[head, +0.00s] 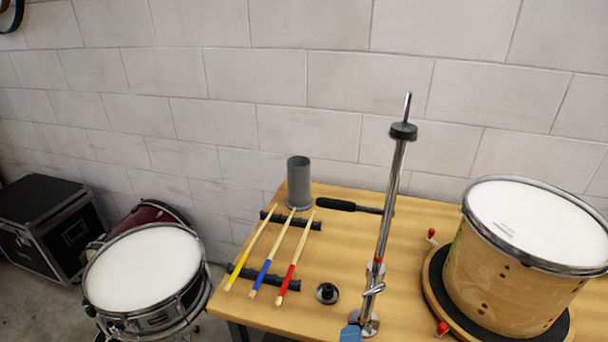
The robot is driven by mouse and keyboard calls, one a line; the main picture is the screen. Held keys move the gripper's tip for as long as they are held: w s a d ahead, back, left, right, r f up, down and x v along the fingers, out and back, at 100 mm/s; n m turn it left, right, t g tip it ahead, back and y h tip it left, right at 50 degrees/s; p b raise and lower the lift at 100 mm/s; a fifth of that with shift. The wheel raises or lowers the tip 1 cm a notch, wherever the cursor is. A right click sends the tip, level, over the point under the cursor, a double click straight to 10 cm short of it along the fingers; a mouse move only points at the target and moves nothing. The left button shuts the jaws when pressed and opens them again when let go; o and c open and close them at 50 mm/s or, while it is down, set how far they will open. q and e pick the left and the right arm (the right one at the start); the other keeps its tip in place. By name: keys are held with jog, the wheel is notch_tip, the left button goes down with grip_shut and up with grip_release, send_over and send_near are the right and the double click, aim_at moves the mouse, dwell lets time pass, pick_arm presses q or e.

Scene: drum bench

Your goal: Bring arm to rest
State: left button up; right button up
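Neither of my grippers or arms shows clearly in the head view. A chrome stand (388,220) rises from the wooden bench (333,226), leaning slightly, with a black collar (403,131) and a thin rod at its top. A chrome wing-shaped fitting (374,289) and a red mark are low on the stand. A small blue piece (350,334) is at its foot, cut off by the bottom edge; I cannot tell what it belongs to. A black-handled rod (336,204) lies on the bench behind the stand, partly hidden by it.
Three drumsticks (270,255) with yellow, blue and red bands lie across two black rests. A grey cup (299,184) stands behind them, a black knob (327,293) in front. A wooden drum (510,270) sits on a round base at right. A snare drum (143,268) stands left of the bench.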

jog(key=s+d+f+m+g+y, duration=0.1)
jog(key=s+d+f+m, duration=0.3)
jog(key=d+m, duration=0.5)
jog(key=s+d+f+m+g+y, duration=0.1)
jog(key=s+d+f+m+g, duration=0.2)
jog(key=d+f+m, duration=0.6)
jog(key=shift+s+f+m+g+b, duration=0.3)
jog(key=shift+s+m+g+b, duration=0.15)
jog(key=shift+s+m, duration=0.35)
